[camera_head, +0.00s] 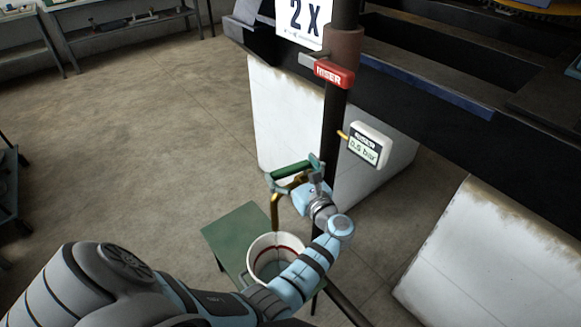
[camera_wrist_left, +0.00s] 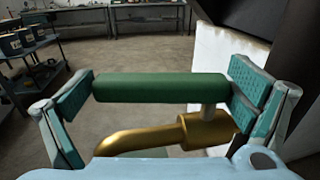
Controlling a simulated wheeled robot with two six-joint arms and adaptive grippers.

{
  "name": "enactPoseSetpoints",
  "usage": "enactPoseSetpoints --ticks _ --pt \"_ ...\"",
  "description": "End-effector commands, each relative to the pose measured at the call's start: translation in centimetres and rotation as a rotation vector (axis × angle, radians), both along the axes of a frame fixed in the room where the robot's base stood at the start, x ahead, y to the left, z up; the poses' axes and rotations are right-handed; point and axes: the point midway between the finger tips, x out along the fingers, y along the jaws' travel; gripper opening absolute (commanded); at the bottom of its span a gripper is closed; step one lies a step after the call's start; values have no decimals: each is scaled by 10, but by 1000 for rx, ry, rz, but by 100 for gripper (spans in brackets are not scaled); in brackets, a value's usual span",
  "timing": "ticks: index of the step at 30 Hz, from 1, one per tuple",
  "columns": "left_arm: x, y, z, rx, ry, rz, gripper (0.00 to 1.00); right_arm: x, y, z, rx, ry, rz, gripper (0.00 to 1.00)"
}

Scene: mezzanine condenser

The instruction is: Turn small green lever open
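The small green lever (camera_head: 290,168) sits on a brass tap (camera_head: 275,208) low on the dark riser pipe. In the left wrist view the green lever (camera_wrist_left: 160,88) lies crosswise, above the brass spout (camera_wrist_left: 150,140). My left gripper (camera_head: 294,174) is at the lever with its fingers wide apart. In the wrist view one finger is at each end of the lever, and its ends look close to the pads; I cannot tell whether they touch. My right gripper is in neither view.
A white bucket with a red band (camera_head: 253,250) stands on a green stool (camera_head: 220,232) below the tap. Above are a red RISER handle (camera_head: 334,74) and a gauge reading 0.5 bar (camera_head: 369,146). White blocks (camera_head: 285,115) flank the pipe. Open floor lies left.

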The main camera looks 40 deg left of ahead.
Motion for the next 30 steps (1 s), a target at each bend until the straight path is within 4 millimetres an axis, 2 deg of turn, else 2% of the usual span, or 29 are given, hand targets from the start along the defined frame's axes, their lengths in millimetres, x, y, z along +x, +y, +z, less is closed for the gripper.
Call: enactPoseSetpoints --ticks 10,13,21,25,30 --pt "1 1 8 4 -8 0 100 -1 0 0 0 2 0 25" --pt "1 1 26 2 -12 0 100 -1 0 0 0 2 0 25" --pt "1 0 90 1 -9 0 100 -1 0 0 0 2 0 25" --pt "0 0 102 3 -6 0 100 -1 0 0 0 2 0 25" --pt "0 0 102 3 -3 0 100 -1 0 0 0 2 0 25"
